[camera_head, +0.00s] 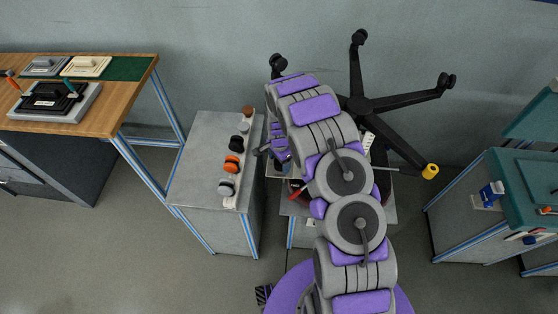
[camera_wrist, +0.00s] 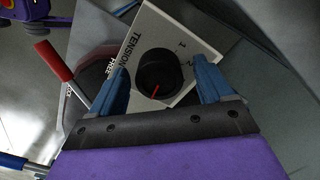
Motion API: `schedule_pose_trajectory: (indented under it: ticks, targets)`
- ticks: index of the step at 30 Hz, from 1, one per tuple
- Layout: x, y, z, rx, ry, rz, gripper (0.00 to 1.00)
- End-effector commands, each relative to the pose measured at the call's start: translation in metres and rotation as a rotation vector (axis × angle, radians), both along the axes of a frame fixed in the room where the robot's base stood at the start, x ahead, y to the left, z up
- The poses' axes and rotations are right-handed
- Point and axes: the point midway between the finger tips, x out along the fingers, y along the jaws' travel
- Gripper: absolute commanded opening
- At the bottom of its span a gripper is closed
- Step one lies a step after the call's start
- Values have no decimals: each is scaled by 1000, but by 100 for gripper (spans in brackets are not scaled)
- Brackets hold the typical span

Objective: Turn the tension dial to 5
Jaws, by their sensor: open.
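The tension dial (camera_wrist: 158,74) is a round black knob with a red pointer line, seen in the wrist view. It sits on a light panel (camera_wrist: 150,28) marked "TENSION" and "FREE", with a "1" and part of another mark to the right of the knob. The red line points toward the lower left of the picture; the scale there is hidden, so its reading cannot be told. My gripper (camera_wrist: 160,66) is open, with one blue finger on each side of the knob. I cannot tell whether the fingers touch it. In the head view my arm hides the dial.
A red-handled lever (camera_wrist: 54,61) stands left of the panel in the wrist view. In the head view, a grey cabinet (camera_head: 200,150) with several knobs is to the left, a black five-legged chair base (camera_head: 410,98) behind, and a teal-topped cabinet (camera_head: 520,175) to the right.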

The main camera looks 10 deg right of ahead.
Motion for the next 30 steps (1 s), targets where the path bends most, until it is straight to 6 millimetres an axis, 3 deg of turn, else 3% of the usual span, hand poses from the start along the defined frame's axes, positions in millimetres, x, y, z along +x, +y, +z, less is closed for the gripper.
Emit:
schedule_pose_trajectory:
  ticks: [5,21,30]
  targets:
    - [0,0,13,0,0,1,80]
    - [2,1,128,-1,-4,0,80]
    - [2,1,168,0,-1,0,80]
